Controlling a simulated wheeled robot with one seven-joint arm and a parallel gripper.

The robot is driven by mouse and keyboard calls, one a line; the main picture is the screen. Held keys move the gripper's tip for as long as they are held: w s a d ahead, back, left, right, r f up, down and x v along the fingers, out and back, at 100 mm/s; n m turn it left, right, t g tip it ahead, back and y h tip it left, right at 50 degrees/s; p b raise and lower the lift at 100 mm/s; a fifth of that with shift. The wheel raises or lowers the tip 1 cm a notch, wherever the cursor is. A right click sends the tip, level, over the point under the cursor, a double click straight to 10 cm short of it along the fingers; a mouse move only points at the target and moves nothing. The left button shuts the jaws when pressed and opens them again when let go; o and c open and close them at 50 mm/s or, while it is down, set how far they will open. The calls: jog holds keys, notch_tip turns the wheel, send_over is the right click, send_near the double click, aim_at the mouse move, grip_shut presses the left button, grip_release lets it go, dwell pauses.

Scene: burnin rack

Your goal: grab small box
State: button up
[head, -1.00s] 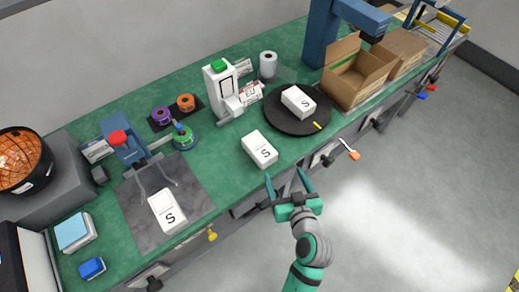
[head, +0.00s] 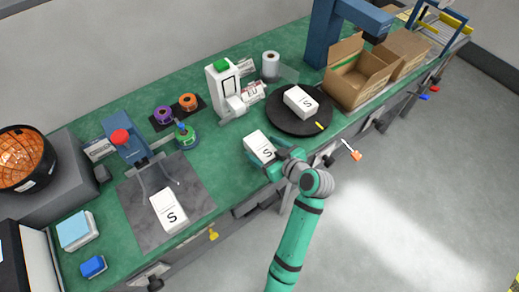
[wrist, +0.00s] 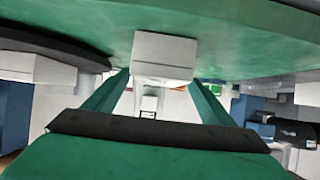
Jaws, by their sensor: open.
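A small white box marked S (head: 259,147) lies on the green bench in the middle. My gripper (head: 273,160) is at its near side with the fingers spread and open. In the wrist view the white box (wrist: 165,55) sits ahead, between the two fingertips of my gripper (wrist: 163,78); I cannot tell whether they touch it. A second S box (head: 168,211) lies on the grey mat at left. A third S box (head: 300,101) lies on the black turntable (head: 285,123).
A white device with a green top (head: 222,88) and a paper roll (head: 271,65) stand behind. An open cardboard box (head: 357,75) is at the right. A green tape spool (head: 186,137) lies to the left. The bench's front edge runs under my arm.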

aim_at(255, 143)
jog(key=shift+x, duration=2.9)
jog(key=shift+c, duration=0.4)
jog(key=shift+r, duration=0.1)
jog(key=c, duration=1.2)
jog(key=shift+o, duration=0.2)
